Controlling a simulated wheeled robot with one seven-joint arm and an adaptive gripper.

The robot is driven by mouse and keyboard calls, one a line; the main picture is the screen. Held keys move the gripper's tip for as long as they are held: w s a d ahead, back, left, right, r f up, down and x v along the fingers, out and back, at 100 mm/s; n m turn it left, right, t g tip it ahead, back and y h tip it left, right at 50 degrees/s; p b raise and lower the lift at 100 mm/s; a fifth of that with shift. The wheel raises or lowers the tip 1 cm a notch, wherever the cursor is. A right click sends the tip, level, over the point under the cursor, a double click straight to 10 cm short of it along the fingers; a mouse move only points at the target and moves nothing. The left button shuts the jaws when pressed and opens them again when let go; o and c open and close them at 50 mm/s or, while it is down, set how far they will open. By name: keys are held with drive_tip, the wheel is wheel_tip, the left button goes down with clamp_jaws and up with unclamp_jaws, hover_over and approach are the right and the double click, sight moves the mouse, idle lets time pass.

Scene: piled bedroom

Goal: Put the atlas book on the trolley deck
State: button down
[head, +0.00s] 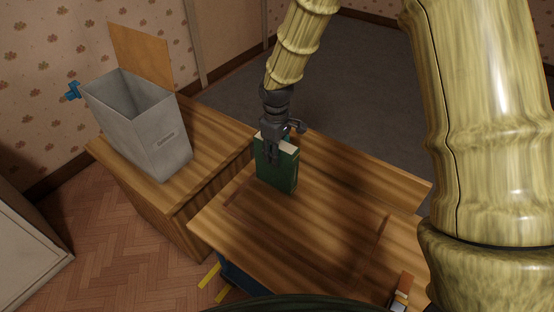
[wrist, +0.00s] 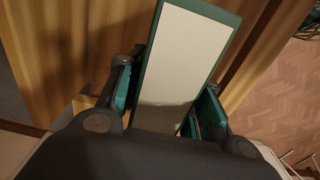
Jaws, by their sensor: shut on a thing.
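The atlas book (head: 277,168) is dark green with pale page edges and stands upright in the head view. My gripper (head: 276,143) is shut on its upper edge from above. In the wrist view the book (wrist: 185,55) shows its pale page block and green cover between the two fingers of my gripper (wrist: 165,100). The wooden deck (head: 320,210) is striped brown, with a raised edge along its far side. The book is over the deck's far left part. I cannot tell whether its bottom edge touches the deck.
A grey bin (head: 150,130) stands on a wooden cabinet (head: 205,195) at the left. A small orange and grey object (head: 400,290) lies at the deck's near right. The deck's middle is clear. Carpet (head: 350,90) lies beyond.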

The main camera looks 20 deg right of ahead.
drive_tip(key=shift+f, duration=1.45)
drive_tip(key=c, duration=1)
unclamp_jaws()
drive_tip(key=shift+f, duration=0.1)
drive_tip(key=shift+o, duration=0.2)
wheel_tip(320, 180, up, 12)
drive_tip(key=shift+r, duration=0.1)
